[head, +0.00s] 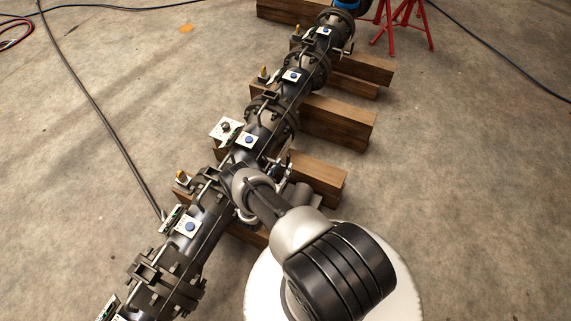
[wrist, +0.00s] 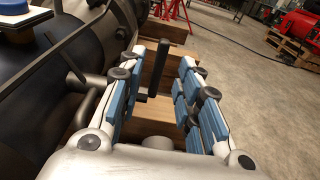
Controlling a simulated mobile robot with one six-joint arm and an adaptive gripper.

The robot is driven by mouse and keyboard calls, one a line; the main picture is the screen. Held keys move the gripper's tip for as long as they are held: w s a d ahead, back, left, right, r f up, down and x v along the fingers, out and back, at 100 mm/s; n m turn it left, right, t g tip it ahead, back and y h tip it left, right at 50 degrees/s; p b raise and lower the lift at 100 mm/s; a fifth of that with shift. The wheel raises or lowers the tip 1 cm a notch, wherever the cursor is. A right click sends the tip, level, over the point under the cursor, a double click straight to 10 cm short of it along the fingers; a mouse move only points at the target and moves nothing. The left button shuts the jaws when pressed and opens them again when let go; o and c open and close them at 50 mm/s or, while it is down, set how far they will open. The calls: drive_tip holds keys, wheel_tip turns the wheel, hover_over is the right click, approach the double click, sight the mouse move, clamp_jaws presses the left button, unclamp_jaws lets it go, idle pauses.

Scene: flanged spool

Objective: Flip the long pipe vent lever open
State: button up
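The long pipe (head: 205,215) runs diagonally from lower left to upper right in the head view. Its dark side (wrist: 75,50) fills the left of the wrist view. A black lever handle (wrist: 158,66) stands nearly upright beside the pipe. My gripper (wrist: 163,64) is open, with one blue-padded finger on each side of the handle. Gaps show between the handle and both fingers, so I see no contact. The lower end of the lever is partly hidden by my gripper. In the head view my arm covers much of this spot, and I cannot make out the lever clearly.
Wooden beams (head: 335,120) lie under the pipe and stick out to its right. Bolted flanges and small plates line the pipe. Red stands (head: 405,22) are at the far end. A dark hose (head: 85,90) crosses the floor at left. Open concrete floor lies at right.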

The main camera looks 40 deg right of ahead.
drive_tip(key=v, duration=0.8)
drive_tip(key=shift+a, duration=0.25)
drive_tip(key=shift+s, duration=0.1)
drive_tip(key=shift+c, duration=0.3)
